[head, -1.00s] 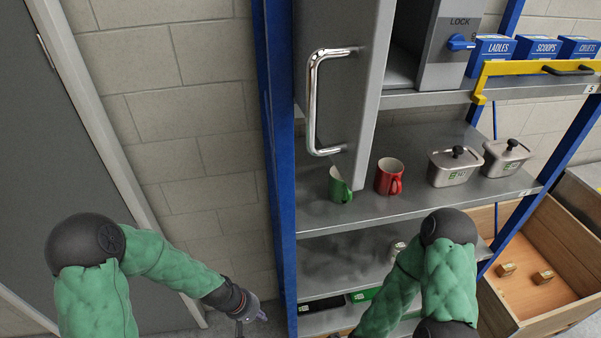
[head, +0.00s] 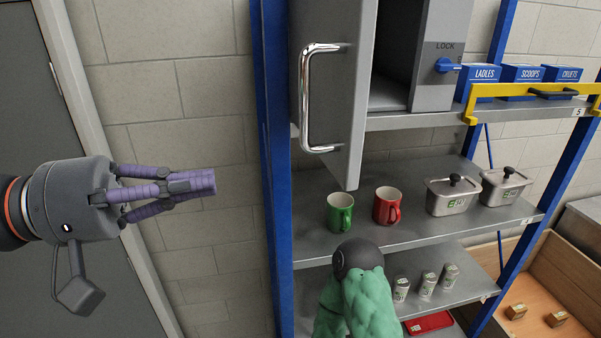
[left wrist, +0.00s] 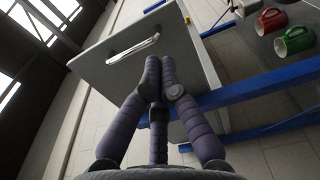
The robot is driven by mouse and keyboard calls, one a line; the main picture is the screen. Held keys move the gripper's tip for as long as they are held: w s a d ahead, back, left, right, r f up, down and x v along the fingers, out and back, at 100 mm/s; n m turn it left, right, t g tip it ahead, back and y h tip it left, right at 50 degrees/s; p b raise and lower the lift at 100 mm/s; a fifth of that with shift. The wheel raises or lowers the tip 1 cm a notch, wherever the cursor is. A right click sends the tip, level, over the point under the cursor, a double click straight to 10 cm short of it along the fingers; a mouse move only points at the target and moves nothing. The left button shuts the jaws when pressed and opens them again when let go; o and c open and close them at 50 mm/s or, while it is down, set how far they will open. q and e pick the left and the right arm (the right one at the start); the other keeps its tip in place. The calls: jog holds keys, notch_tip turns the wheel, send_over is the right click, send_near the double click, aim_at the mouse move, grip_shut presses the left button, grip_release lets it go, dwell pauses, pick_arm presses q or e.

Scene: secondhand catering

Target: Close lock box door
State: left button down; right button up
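The grey lock box (head: 434,75) stands on the upper shelf, with a LOCK label and a blue knob (head: 446,66) on its front. Its grey door (head: 357,95) stands open, swung out toward me, with a chrome handle (head: 306,100). My left gripper (head: 206,183) is left of the door and a little below the handle, apart from both. Its fingers are drawn together with nothing between them. In the left wrist view the fingertips (left wrist: 160,78) show in front of the door panel (left wrist: 105,72) and below its handle (left wrist: 133,48). My right gripper is hidden; only that arm's green sleeve shows.
A green mug (head: 340,212), a red mug (head: 386,206) and two lidded steel containers (head: 452,196) stand on the shelf below. A blue rack post (head: 274,150) rises left of the door. Blue boxes (head: 521,78) sit right of the lock box behind a yellow bar (head: 500,90).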

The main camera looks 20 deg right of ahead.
pick_arm(q)
jog(key=p, duration=0.4)
send_near(346, 161)
jog(key=d, duration=0.6)
jog(key=shift+s+d, duration=0.3)
jog(key=shift+s, duration=0.1)
jog(key=shift+d, duration=0.2)
jog(key=shift+s+d, duration=0.1)
